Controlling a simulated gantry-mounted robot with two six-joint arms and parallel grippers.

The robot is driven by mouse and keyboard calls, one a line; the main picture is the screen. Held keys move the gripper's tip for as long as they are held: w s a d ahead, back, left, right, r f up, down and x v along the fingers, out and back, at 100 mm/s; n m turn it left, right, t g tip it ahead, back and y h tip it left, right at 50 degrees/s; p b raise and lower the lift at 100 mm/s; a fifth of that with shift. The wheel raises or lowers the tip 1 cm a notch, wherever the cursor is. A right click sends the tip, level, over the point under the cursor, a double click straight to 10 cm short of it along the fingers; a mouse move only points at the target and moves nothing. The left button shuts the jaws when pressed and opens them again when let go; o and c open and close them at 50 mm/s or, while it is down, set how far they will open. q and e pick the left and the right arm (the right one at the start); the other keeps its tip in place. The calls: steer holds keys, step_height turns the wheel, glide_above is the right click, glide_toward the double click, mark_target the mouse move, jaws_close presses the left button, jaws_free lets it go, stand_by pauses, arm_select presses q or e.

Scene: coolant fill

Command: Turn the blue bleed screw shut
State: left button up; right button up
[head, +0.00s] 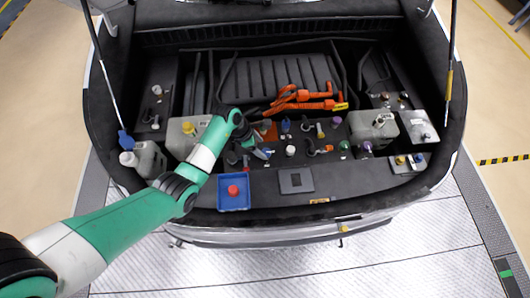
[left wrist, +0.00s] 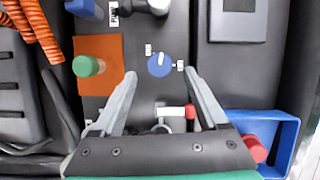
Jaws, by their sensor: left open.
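The blue bleed screw (left wrist: 160,65) is a round blue knob with a white pointer mark, in the left wrist view. Small white labels sit beside it on the dark panel. My left gripper (left wrist: 159,73) is open, with one fingertip on each side of the screw and gaps between. I cannot tell how high the fingertips are above the panel. In the head view my left gripper (head: 262,154) is over the near middle of the bay; the screw is hard to make out there beside it. My right gripper is not in view.
A green cap (left wrist: 87,66) on an orange patch (left wrist: 98,48) lies to the left in the wrist view. A blue tray (head: 233,205) holding a red cap (head: 233,189) is near the front edge. Orange hoses (head: 305,100) lie farther back. A dark square cover (head: 296,181) is nearby.

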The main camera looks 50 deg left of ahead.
mark_target(266, 152)
arm_select(q)
steer(key=b+x, duration=0.1)
steer(key=x, duration=0.3)
steer(key=shift+w+f+b, duration=0.15)
steer(key=shift+f+b, duration=0.15)
steer(key=shift+b, duration=0.05)
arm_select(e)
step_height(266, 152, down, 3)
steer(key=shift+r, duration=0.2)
arm_select(q)
steer(key=shift+c, duration=0.3)
jaws_close()
